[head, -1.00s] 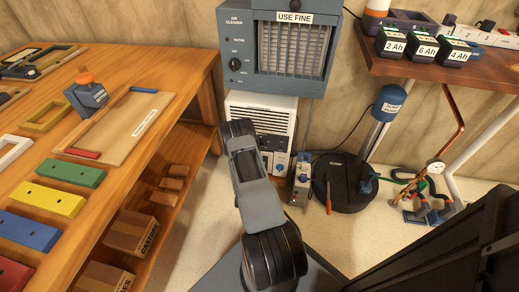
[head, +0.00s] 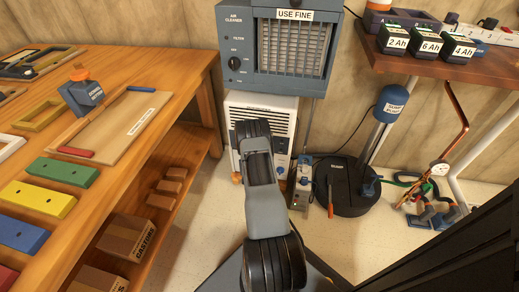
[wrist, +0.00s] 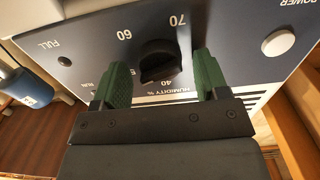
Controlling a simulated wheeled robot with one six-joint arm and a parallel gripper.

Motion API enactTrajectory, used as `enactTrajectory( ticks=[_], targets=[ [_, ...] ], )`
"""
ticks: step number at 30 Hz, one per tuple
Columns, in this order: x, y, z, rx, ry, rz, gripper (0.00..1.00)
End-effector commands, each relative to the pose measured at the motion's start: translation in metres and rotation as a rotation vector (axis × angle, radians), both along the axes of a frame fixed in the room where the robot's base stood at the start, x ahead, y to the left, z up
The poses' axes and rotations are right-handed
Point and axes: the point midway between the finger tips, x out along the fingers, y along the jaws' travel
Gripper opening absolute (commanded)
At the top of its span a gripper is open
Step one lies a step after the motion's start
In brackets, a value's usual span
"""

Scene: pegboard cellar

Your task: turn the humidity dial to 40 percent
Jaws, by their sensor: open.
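The humidity dial (wrist: 158,62) is a black round knob on a dark blue panel in the wrist view. The marks 60, 70 and 40 show around it, and another mark is partly hidden. I cannot tell clearly which mark the dial points to. My gripper (wrist: 161,66) is open, with one green finger on each side of the dial and gaps visible between fingers and knob. I cannot tell how far its tips are from the panel. In the head view the white dehumidifier (head: 262,102) stands on the floor below the air cleaner; my arm hides part of its front.
A white round power button (wrist: 278,42) and a small FULL light (wrist: 65,61) flank the dial. The air cleaner (head: 280,45) hangs above the dehumidifier. A wooden bench (head: 185,70) stands left. A black sump lid (head: 350,185) is at right on the floor.

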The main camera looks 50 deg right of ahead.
Motion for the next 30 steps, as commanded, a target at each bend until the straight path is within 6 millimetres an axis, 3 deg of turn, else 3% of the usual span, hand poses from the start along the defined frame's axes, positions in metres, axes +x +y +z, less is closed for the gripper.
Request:
enactTrajectory(
  ticks=[5,19,30],
  targets=[
    [-0.0001,0.0001,0.0002,0.0,0.0,0.0,0.66],
    [-0.0006,0.0,-0.0001,0.0,0.0,-0.001,0.21],
    [-0.0008,-0.0005,-0.0012,-0.043,0.07,-0.003,0.2]
  ],
)
